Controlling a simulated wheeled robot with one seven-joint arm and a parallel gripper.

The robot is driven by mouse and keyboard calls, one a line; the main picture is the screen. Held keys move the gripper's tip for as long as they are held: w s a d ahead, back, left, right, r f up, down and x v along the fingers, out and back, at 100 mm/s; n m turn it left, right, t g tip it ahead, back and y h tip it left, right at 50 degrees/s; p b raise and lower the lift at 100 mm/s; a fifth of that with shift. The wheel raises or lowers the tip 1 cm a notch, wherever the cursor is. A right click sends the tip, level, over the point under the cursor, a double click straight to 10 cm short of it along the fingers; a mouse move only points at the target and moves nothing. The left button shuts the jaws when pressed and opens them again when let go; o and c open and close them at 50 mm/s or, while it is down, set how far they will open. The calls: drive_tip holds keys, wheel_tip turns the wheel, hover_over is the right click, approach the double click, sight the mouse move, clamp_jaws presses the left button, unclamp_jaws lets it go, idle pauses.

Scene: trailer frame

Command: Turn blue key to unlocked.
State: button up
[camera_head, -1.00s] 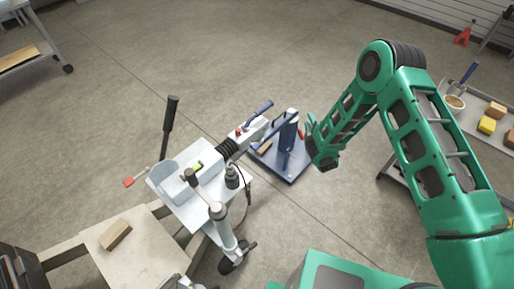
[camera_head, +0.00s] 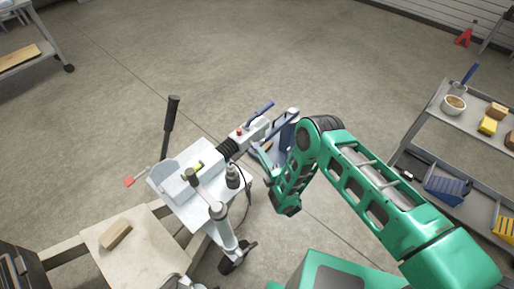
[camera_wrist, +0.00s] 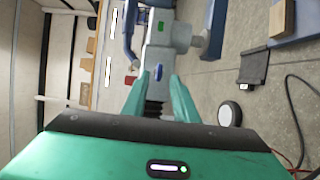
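A small blue key (camera_wrist: 158,72) sits on the grey coupling housing (camera_wrist: 160,52) in the wrist view. It appears upright between my fingertips, a little beyond them. Whether the fingers touch it cannot be told. My gripper (camera_wrist: 158,88) is open, with one green finger on each side. In the head view my gripper (camera_head: 262,157) is low beside the white trailer coupling (camera_head: 248,132). The key is not distinguishable in that view.
A blue handle (camera_head: 262,107) rises from the coupling. The jockey wheel post (camera_head: 222,225) and a black lever (camera_head: 168,125) stand nearby. A grey shelf cart (camera_head: 450,130) with blocks and bins stands right.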

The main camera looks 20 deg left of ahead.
sight(256, 146)
drive_tip(key=x, duration=0.6)
clamp_jaws()
